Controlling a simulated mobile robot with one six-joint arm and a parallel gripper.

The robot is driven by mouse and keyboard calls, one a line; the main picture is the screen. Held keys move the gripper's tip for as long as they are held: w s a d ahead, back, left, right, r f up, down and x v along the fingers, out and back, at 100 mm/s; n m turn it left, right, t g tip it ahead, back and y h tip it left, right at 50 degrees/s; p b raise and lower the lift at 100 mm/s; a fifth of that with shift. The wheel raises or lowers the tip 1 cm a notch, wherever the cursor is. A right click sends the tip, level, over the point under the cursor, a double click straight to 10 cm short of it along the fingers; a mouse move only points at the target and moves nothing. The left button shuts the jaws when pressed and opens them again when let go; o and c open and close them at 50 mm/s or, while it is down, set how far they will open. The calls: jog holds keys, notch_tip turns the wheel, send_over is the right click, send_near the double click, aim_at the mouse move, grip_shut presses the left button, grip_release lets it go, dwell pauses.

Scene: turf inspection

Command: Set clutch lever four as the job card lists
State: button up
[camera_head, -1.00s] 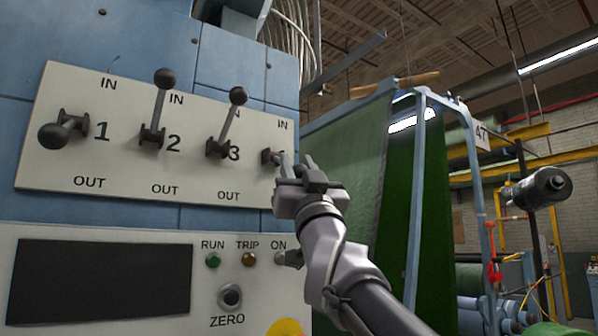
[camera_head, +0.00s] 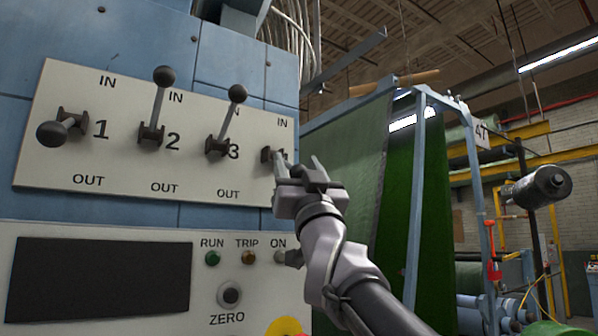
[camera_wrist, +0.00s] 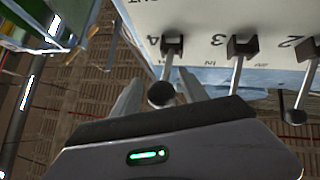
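A white panel (camera_head: 120,148) carries clutch levers numbered 1 to 4, with IN above and OUT below. Lever four's dark pivot (camera_head: 267,155) shows at the panel's right end; my gripper hides most of the lever in the head view. In the wrist view, lever four (camera_wrist: 168,68) ends in a dark ball between my gripper's (camera_wrist: 160,84) two spread fingers, with narrow gaps at its sides. How far it tilts is hard to tell. My gripper (camera_head: 298,164) is open at lever four. No job card is visible.
Lever three (camera_head: 230,120) and lever two (camera_head: 159,105) stand up towards IN. Lever one (camera_head: 55,132) points outward and slightly down. Below are a dark screen (camera_head: 98,280) and a ZERO knob (camera_head: 230,296). A turf-green sheet (camera_head: 430,200) hangs in a frame at right.

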jog(key=b+v, duration=0.4)
jog(key=v, duration=1.3)
jog(key=shift+s+f, duration=0.15)
jog(key=shift+s, duration=0.05)
jog(key=s+d+f+m+g+h, duration=0.1)
jog(key=d+f+m+g+h, duration=0.2)
jog(key=f, duration=0.7)
jog(key=d+f+m+g+h, duration=0.15)
jog(key=f+g, duration=0.25)
jog(key=f, duration=0.6)
jog(key=s+d+f+m+g+h, duration=0.1)
jog(key=d+f+g+h, duration=0.2)
jog(key=f, duration=0.8)
jog(key=s+f+m+g+y, duration=0.1)
jog(key=s+f+m+g, duration=0.1)
jog(key=s+f+g, duration=0.8)
jog(key=s+f, duration=0.7)
jog(key=f, duration=0.3)
jog(key=shift+s+d+f, duration=0.25)
jog(key=shift+s+f, duration=0.05)
jog(key=shift+s, duration=0.1)
